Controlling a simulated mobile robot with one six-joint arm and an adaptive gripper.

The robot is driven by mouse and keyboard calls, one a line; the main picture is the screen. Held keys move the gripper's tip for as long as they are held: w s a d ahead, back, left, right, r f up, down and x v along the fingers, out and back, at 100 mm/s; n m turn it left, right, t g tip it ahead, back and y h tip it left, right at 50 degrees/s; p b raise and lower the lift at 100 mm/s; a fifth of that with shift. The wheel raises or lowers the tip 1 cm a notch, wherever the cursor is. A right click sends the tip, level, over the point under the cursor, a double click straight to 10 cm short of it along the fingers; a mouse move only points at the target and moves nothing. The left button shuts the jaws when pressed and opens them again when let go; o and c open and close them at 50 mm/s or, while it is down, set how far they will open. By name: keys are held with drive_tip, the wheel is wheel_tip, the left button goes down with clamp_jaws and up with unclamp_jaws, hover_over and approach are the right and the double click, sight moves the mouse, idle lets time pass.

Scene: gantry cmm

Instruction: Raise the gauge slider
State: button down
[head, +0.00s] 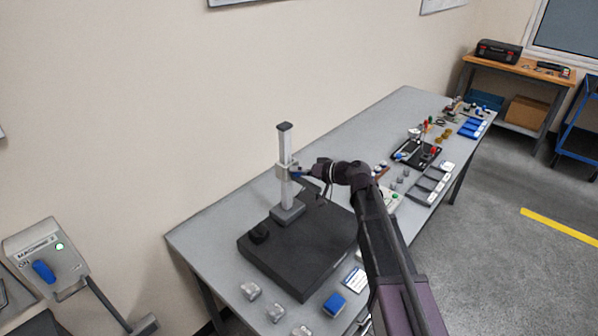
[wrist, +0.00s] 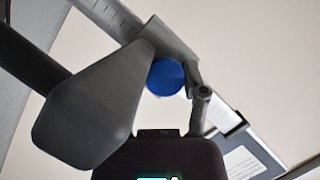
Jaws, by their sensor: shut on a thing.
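The height gauge has a pale upright column (head: 285,145) with a dark cap, standing on a grey foot (head: 288,213) on a black plate. The gauge slider (head: 284,171) is a grey block around the column, a little above its mid-height. My gripper (head: 303,174) is at the slider's right side, shut on its blue knob. In the wrist view the blue knob (wrist: 165,78) shows between my fingers, with the slider block (wrist: 172,40) behind it and the scaled column running diagonally. The near finger hides part of the slider.
Grey blocks (head: 250,291) and a blue block (head: 335,304) lie at the table's front. Trays and small parts fill the table's right side. The wall stands close behind the gauge.

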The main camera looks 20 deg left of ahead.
sight(286, 164)
drive_tip(key=shift+s+a+r+p, duration=0.1)
drive_tip(key=shift+s+r+p, duration=0.05)
drive_tip(key=shift+r+p, duration=0.6)
drive_tip(key=shift+s+a+r+p, duration=0.1)
drive_tip(key=shift+r+p, duration=0.45)
drive_tip(key=shift+r, duration=0.35)
drive_tip(key=shift+c, duration=1.5)
unclamp_jaws()
drive_tip(key=shift+s+a+f, duration=0.1)
drive_tip(key=shift+d, duration=0.2)
